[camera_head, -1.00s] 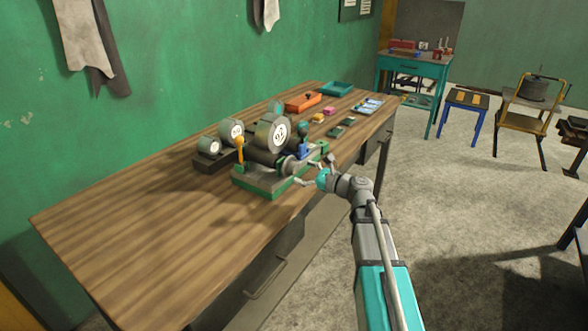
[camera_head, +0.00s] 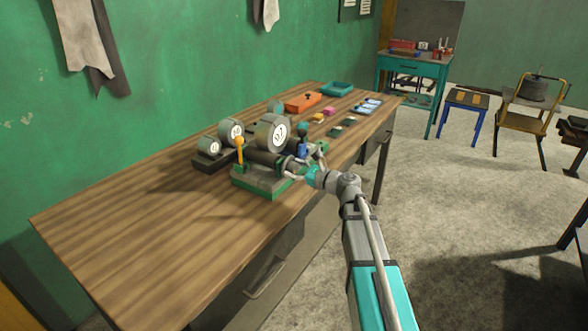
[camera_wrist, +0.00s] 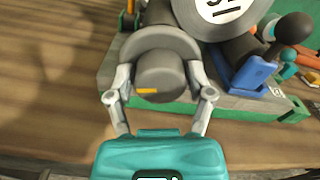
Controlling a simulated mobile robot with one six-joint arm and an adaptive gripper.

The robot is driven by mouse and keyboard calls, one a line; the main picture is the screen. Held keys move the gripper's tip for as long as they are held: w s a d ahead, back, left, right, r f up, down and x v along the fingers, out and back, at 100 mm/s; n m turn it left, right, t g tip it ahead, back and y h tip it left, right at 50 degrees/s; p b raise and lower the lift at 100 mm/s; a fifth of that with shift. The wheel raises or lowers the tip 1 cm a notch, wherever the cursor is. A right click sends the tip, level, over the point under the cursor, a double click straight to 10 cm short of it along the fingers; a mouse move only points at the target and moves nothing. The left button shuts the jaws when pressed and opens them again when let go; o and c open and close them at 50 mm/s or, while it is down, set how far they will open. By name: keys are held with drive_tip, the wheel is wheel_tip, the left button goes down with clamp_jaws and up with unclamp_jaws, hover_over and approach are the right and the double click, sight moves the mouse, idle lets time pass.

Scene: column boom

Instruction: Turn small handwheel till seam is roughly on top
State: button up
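The small handwheel (camera_wrist: 160,74) is a grey round knob with a wider grey collar behind it, on the near end of the bench device. A short orange mark (camera_wrist: 147,91), perhaps the seam, shows at the knob's lower edge in the wrist view, slightly left of its middle. My gripper (camera_wrist: 157,74) has one finger on each side of the knob, spread apart. Its tips are very close to the knob's sides; contact is not clear. In the head view my gripper (camera_head: 297,169) is at the device's right side and hides most of the handwheel.
The device has a green-edged base (camera_head: 262,188), a large numbered drum (camera_head: 271,132), an orange-topped lever (camera_head: 240,150) and a blue part (camera_wrist: 250,76) beside the drum. Smaller drums stand behind. The wooden bench (camera_head: 130,235) is clear at front left.

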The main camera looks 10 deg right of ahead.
drive_tip(key=c, duration=0.4)
drive_tip(key=shift+w, duration=0.1)
drive_tip(key=shift+n, duration=0.5)
drive_tip(key=n, duration=0.2)
drive_tip(key=shift+a+n, duration=0.1)
drive_tip(key=shift+n, duration=0.2)
drive_tip(key=n, duration=0.8)
drive_tip(key=shift+w, duration=0.1)
drive_tip(key=shift+n, duration=1.9)
